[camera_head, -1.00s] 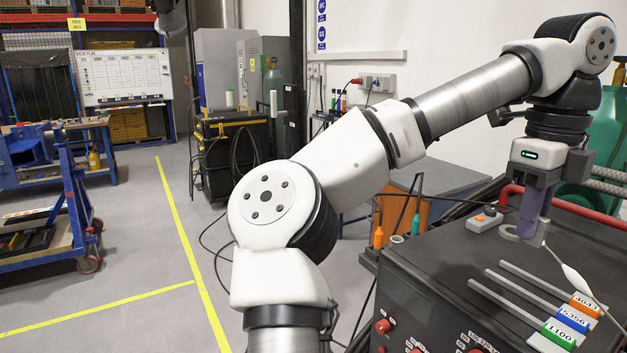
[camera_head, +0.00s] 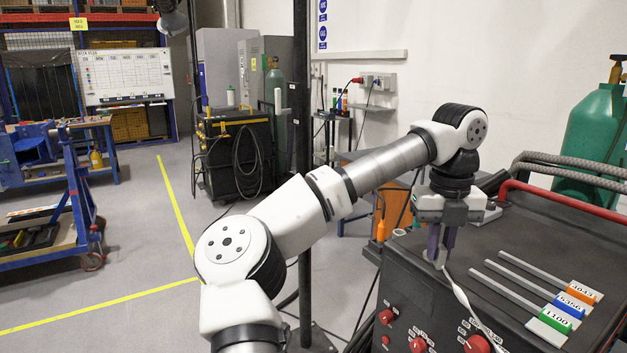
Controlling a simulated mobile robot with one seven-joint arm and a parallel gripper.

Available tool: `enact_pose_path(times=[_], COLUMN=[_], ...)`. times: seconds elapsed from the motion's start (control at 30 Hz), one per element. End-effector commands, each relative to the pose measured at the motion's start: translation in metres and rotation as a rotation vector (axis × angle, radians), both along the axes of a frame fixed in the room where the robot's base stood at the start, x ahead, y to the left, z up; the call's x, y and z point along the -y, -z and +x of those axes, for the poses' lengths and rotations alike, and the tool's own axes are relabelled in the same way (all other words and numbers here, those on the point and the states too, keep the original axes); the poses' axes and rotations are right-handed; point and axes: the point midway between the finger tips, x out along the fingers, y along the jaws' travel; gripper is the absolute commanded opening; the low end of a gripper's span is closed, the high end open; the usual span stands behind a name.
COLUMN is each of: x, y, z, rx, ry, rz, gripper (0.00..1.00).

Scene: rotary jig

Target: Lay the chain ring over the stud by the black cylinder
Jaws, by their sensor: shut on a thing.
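My gripper (camera_head: 440,256) is at the left end of the black cabinet top, pointing down, with its purple fingers shut on the pale end of a strand. The pale strand (camera_head: 460,293) hangs from the fingertips down to the right, in front of the cabinet's front face. Whether it is a chain is too small to tell. The ring at its end is not clearly visible; the fingers hide most of the held part. I cannot make out a stud or a black cylinder.
The black cabinet (camera_head: 560,240) has three grey strips with orange (camera_head: 580,292), blue (camera_head: 569,305) and green (camera_head: 555,320) number tags on its top. Red knobs (camera_head: 417,345) are on its front. A red rail (camera_head: 570,200) and a green gas cylinder (camera_head: 597,130) stand behind.

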Motion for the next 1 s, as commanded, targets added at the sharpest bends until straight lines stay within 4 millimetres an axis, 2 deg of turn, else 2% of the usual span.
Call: enact_pose_path(times=[0.03,0.2,0.5,0.73,1.0], x=[-0.011,-0.045,-0.104,-0.146,-0.186], y=[0.019,0.073,0.172,0.247,0.332], z=[0.011,0.042,0.075,0.084,0.08], rx=[-0.006,-0.006,-0.004,-0.002,0.0], ry=[0.063,0.311,0.77,1.136,1.581], rz=[-0.002,-0.003,-0.003,-0.006,-0.007], gripper=[0.0,0.0,0.0,0.0,0.0])
